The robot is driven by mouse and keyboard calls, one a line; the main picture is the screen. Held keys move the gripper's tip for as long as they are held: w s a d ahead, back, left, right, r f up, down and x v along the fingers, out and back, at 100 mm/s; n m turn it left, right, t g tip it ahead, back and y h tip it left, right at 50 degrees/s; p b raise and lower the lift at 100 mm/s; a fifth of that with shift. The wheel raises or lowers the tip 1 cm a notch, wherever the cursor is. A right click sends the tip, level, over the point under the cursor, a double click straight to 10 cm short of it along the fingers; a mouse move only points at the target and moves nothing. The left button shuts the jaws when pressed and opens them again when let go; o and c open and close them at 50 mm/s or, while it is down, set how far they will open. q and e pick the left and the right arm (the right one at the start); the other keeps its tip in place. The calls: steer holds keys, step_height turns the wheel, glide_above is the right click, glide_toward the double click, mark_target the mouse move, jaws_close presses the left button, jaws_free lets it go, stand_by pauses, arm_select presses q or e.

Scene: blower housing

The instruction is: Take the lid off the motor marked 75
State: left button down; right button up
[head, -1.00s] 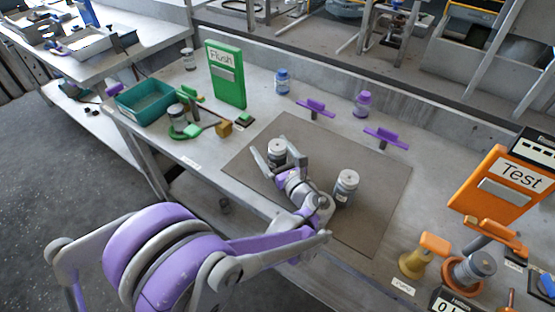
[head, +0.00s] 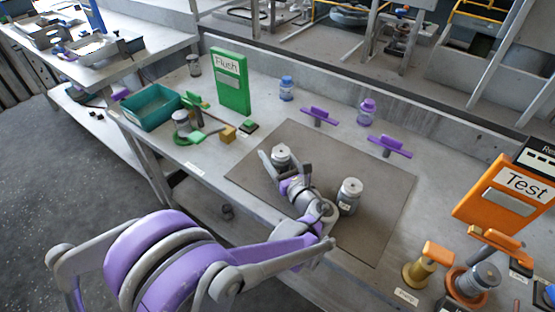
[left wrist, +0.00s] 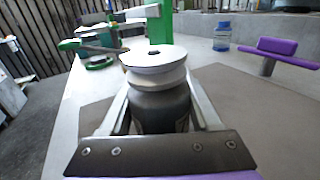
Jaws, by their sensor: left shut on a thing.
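Two grey motors stand on the brown mat (head: 300,135). The left motor (head: 280,158) sits between the fingers of my left gripper (head: 285,165), which is shut on it. In the left wrist view this motor has a dark body (left wrist: 160,110) and a pale, spool-shaped lid (left wrist: 158,62) with a dark centre hole on top. The gripper's fingers (left wrist: 160,95) lie along both sides of it. The fingers partly hide the motor. The right motor (head: 349,195) stands upright beside my wrist and carries a small label. I cannot read 75 on either motor. My right gripper is not seen.
Purple-handled fixtures (head: 318,117) and two bottles (head: 286,88) stand behind the mat. An orange Test box (head: 505,190) and fixtures are at the right.

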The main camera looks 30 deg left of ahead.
arm_select(q)
step_height(320, 180, up, 10)
steer(key=p, duration=0.2)
steer(key=shift+p, duration=0.3)
steer(key=shift+f, duration=0.1)
steer(key=c, duration=0.7)
jaws_free()
jaws_close()
